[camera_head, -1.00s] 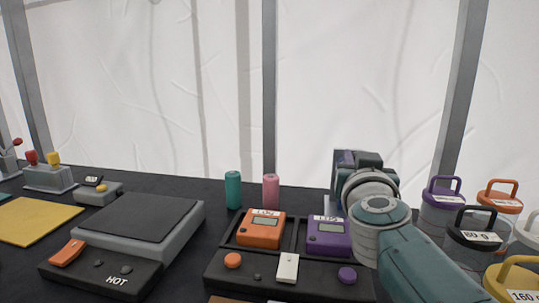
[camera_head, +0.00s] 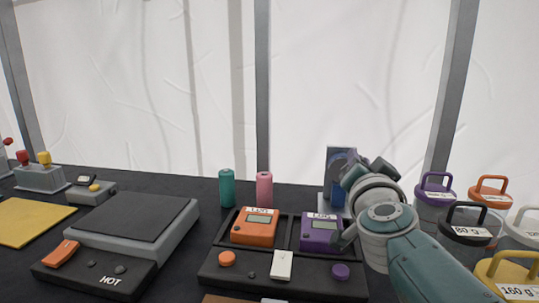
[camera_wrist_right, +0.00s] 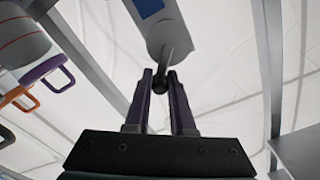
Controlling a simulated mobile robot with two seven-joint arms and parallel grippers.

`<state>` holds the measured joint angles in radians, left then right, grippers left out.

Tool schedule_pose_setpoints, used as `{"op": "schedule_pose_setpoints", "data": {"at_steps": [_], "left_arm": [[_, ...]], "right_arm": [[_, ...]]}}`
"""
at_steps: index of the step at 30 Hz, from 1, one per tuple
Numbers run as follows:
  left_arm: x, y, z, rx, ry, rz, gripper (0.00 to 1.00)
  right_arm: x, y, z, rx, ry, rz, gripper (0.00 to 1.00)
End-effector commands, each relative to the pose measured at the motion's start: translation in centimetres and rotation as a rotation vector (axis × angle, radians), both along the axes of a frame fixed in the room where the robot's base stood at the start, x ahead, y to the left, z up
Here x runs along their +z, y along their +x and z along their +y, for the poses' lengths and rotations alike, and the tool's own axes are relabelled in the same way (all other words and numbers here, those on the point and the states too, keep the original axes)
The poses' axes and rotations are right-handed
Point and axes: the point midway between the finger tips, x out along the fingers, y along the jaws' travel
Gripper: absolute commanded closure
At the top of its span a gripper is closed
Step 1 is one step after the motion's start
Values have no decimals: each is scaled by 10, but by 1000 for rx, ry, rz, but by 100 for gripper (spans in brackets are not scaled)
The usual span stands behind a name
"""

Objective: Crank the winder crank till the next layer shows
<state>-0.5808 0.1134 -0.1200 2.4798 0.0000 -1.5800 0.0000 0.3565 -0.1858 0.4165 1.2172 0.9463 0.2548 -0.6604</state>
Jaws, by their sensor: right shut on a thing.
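The winder (camera_head: 337,165), a grey upright body with a dark blue part on its face, stands at the back of the table, partly hidden behind my right gripper. In the right wrist view its pale body (camera_wrist_right: 155,22) has a blue patch, and a grey crank (camera_wrist_right: 176,52) reaches down from it to a dark round knob. My right gripper (camera_wrist_right: 160,82) is shut on that crank's knob, one purple finger on each side. In the head view my right wrist covers the crank and the fingertips. My left gripper is not in view.
A black tray (camera_head: 225,283) with orange (camera_head: 255,227) and purple (camera_head: 321,232) devices lies left of my right arm. Several handled weights (camera_head: 467,231) stand close on its right. Teal (camera_head: 227,188) and pink (camera_head: 264,189) cylinders stand behind the tray. A hot plate (camera_head: 130,225) is farther left.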

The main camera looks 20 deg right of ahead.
Motion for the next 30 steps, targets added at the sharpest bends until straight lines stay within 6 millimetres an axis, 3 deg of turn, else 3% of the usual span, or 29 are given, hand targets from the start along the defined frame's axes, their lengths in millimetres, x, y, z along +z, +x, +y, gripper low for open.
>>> {"op": "schedule_pose_setpoints", "data": {"at_steps": [30], "left_arm": [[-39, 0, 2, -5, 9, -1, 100]], "right_arm": [[-38, -7, -11, -1, 826, -504, 100]]}}
